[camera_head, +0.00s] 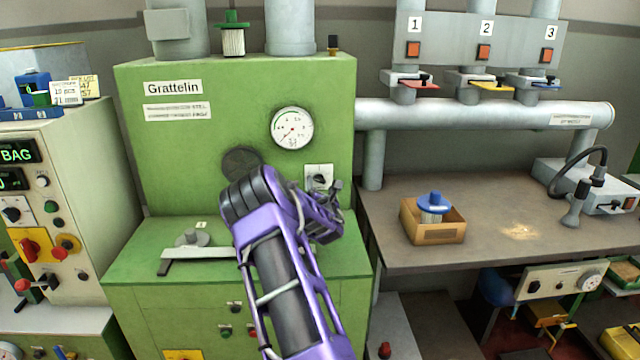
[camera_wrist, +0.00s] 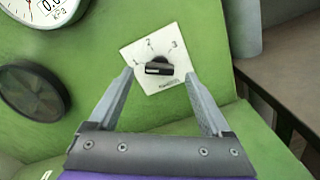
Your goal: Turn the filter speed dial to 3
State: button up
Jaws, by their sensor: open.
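The filter speed dial (camera_wrist: 160,68) is a small black knob on a white square plate marked 1, 2 and 3, on the green machine's front. In the wrist view its bar lies roughly level, with a pale mark on its left end, on the side of the 1. The dial also shows in the head view (camera_head: 319,177), partly behind my gripper (camera_head: 336,198). My gripper, in the wrist view too (camera_wrist: 159,76), is open, with one finger to each side of the knob. Whether the fingertips touch the plate I cannot tell.
The green machine (camera_head: 200,146) carries a round gauge (camera_head: 292,128) above the dial and a dark round disc (camera_head: 241,163) to its left. A green ledge (camera_head: 130,262) juts out below. A table (camera_head: 390,190) with a cardboard box (camera_head: 434,232) stands to the right.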

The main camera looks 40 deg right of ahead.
aim_at(319, 179)
jog(key=shift+x, duration=1.35)
grip_shut()
